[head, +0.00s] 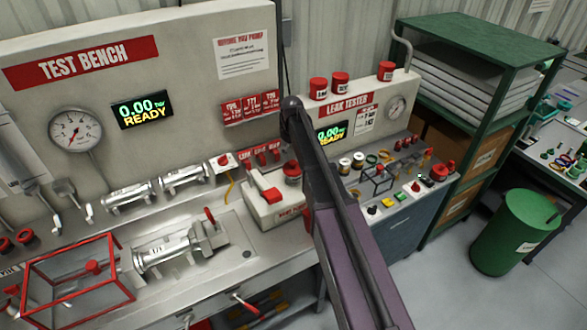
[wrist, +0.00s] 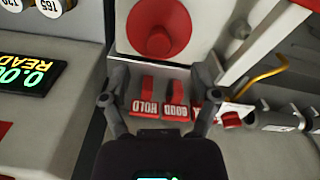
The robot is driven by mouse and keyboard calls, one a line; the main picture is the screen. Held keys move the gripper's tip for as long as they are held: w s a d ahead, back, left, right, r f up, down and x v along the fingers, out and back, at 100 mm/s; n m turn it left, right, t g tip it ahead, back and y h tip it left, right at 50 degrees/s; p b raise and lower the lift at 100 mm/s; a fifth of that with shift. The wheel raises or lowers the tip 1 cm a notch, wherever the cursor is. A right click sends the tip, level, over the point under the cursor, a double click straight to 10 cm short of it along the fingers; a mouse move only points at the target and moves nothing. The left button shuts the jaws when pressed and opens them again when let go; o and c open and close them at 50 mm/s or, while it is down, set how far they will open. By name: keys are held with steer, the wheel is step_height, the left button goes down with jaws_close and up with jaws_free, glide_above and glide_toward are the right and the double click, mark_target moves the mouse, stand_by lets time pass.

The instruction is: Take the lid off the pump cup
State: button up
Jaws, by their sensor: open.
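A round red piece (head: 293,171) stands at the back of the bench beside a white box, partly behind my arm in the head view. Red HOLD and GOOD tags (wrist: 162,106) show between the fingers, and nothing is held. The red piece lies beyond the fingertips. The head view does not show my gripper clearly.
The white box (head: 284,212) with a red handle stands close to the red piece. The leak tester (head: 376,118) with red jars on top is to the right. A clamp fixture (head: 170,253) and red frame (head: 122,258) lie left. Small items crowd the right bench.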

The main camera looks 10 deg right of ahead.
mark_target(293, 161)
steer(key=shift+f, duration=0.1)
steer(key=shift+s+d+f+b, duration=0.1)
steer(key=shift+d+f+b, duration=0.05)
steer(key=shift+f+b, duration=2.45)
steer(key=shift+r, duration=0.1)
steer(key=c, duration=1)
